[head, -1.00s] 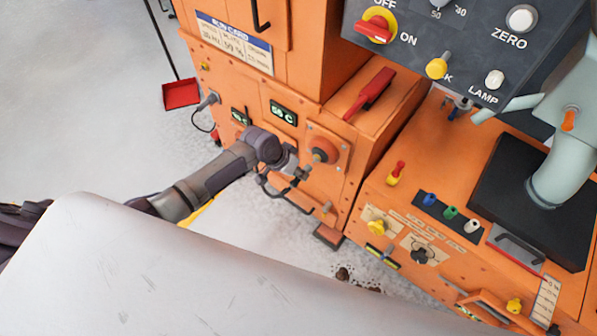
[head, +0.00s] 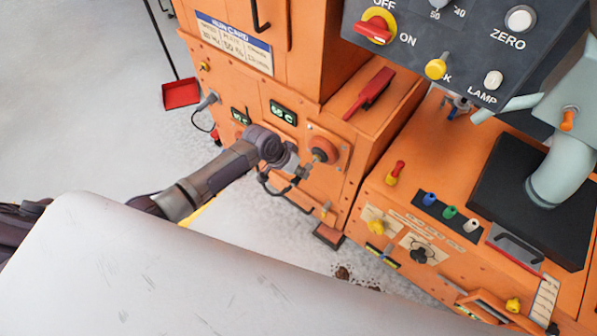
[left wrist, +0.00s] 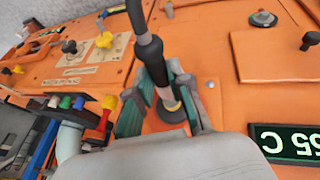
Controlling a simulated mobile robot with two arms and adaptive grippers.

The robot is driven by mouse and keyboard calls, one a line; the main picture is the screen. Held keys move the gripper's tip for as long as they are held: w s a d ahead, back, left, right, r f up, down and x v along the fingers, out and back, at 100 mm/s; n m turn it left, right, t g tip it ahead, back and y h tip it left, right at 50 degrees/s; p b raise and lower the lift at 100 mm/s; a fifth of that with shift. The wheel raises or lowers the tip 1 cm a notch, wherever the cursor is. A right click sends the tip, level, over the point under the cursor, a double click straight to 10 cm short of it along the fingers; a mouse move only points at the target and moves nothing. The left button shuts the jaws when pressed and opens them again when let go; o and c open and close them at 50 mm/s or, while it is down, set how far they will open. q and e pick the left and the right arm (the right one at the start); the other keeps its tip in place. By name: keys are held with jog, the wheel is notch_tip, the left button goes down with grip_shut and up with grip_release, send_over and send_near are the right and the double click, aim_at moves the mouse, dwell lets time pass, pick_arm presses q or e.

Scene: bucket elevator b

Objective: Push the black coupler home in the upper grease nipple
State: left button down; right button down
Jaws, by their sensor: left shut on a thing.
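The coupler's pale lower end and yellow ring meet or nearly meet a dark round base (left wrist: 172,113) on the orange panel. The upper grease nipple itself is hidden, so I cannot tell how far the coupler sits on it. My right gripper is not in view.
A black hose (head: 270,187) hangs below the gripper. A lit green display (head: 283,113) lies to its upper left. A lower orange desk (head: 400,215) with knobs and levers stands at the right. Grey floor (head: 90,110) is open at the left.

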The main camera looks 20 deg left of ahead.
pick_arm(q)
jog(key=shift+w+d+b, duration=0.25)
jog(key=shift+w, duration=0.3)
jog(key=shift+w+d+b, duration=0.2)
jog(key=shift+w+b, duration=0.05)
jog(key=shift+w, duration=0.3)
jog(key=c, duration=1)
grip_release()
jog(key=v, duration=1.2)
